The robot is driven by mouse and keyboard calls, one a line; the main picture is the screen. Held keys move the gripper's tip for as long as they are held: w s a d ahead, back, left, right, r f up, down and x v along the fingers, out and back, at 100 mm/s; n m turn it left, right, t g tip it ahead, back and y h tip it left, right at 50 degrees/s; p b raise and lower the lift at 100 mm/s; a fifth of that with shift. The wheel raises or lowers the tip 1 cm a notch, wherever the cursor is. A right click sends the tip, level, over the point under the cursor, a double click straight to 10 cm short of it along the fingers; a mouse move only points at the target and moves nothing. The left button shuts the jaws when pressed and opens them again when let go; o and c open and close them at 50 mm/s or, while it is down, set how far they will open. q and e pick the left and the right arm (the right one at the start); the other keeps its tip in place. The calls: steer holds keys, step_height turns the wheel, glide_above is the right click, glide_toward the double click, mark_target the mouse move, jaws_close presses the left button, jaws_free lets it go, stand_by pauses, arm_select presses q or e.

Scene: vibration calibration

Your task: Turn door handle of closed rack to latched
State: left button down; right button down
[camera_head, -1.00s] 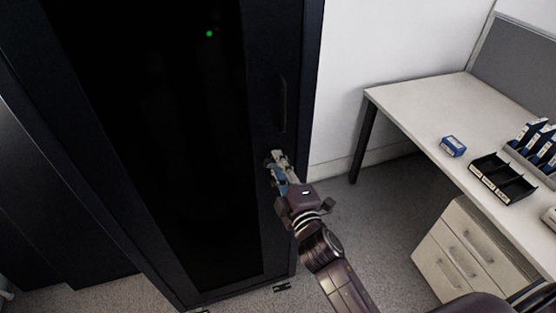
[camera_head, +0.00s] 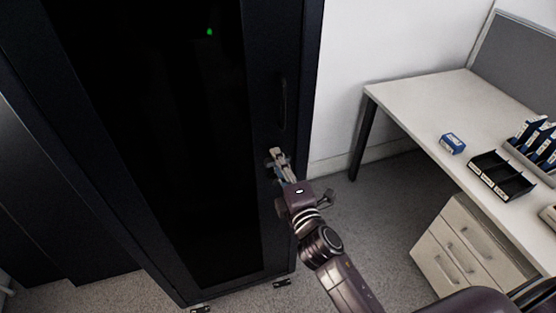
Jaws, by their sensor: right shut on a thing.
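The closed black rack (camera_head: 180,150) stands at the left and centre, its dark door flush with the frame. A vertical black pull handle (camera_head: 283,103) is on the door's right edge strip. Below it, my right gripper (camera_head: 275,158) is against the strip, shut on the door handle, which is small and mostly hidden by the fingers. The handle's exact angle cannot be told. My left gripper is not in view.
Carpet between rack and desk is free.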

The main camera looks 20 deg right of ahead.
steer(key=c, duration=1.8)
jaws_free()
steer(key=shift+c, duration=0.2)
steer(key=s, duration=1.2)
steer(key=shift+d, duration=0.15)
steer(key=shift+f, duration=0.1)
steer(key=s+f+m+g, duration=0.3)
steer(key=s+f, duration=0.1)
steer(key=f, duration=0.9)
steer(key=s+a+f+m+g, duration=0.1)
steer(key=s+f+m+g, duration=0.25)
steer(key=f, duration=0.95)
steer(key=s+f+m+g, duration=0.2)
steer(key=s+f+g, duration=0.15)
steer(key=f, duration=1.05)
steer(key=s+d+f+m+g, duration=0.2)
steer(key=s+f, duration=0.4)
steer(key=s, duration=0.3)
steer(key=s+d+f+m+g, duration=0.2)
steer(key=s+f, duration=0.3)
steer(key=s, duration=0.4)
steer(key=s+d+f+m+g, duration=0.3)
steer(key=s+f, duration=0.3)
steer(key=s, duration=0.3)
steer(key=shift+s+f+m+h, duration=0.3)
steer(key=shift+s+m, duration=0.05)
steer(key=shift+s, duration=0.05)
